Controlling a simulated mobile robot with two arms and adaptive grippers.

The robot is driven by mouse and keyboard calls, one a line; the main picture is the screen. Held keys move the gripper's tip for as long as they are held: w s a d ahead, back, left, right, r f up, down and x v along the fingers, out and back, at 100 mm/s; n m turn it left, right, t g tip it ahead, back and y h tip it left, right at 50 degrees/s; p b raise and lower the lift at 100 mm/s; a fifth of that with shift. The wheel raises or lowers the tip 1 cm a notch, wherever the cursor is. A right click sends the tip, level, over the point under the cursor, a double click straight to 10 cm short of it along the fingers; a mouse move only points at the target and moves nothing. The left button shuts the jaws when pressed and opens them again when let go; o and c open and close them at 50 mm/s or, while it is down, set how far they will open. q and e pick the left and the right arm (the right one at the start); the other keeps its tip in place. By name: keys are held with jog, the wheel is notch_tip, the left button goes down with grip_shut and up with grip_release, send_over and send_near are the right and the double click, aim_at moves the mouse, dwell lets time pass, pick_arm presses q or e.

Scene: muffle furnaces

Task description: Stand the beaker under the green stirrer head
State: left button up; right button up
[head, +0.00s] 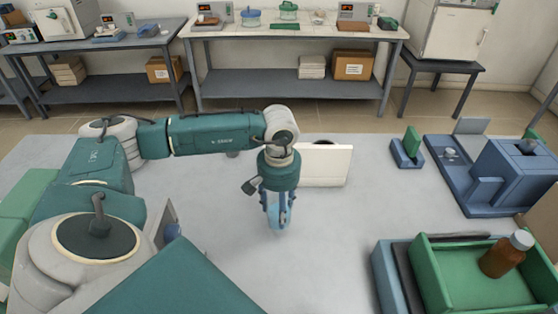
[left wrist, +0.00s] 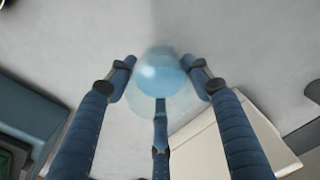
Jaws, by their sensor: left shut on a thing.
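My left gripper (head: 277,220) points down over the middle of the light grey table. Its fingers are shut on a clear, pale blue beaker (head: 285,214), which they partly hide. In the left wrist view the fingers (left wrist: 162,85) close around the beaker (left wrist: 158,72), with its round, light blue form between the tips. I cannot tell whether the beaker touches the table. I cannot make out a green stirrer head for certain. My right gripper is not in view.
A white box-like object (head: 326,167) stands just behind the gripper. A blue holder with a green plate (head: 408,153) and a blue apparatus (head: 515,175) are at the right. A green tray (head: 428,285) holds a brown bottle (head: 507,255) at front right. The table between is clear.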

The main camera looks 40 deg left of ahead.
pick_arm(q)
jog(key=shift+f, duration=2.25)
jog(key=o, duration=1.5)
jog(key=shift+c, duration=0.2)
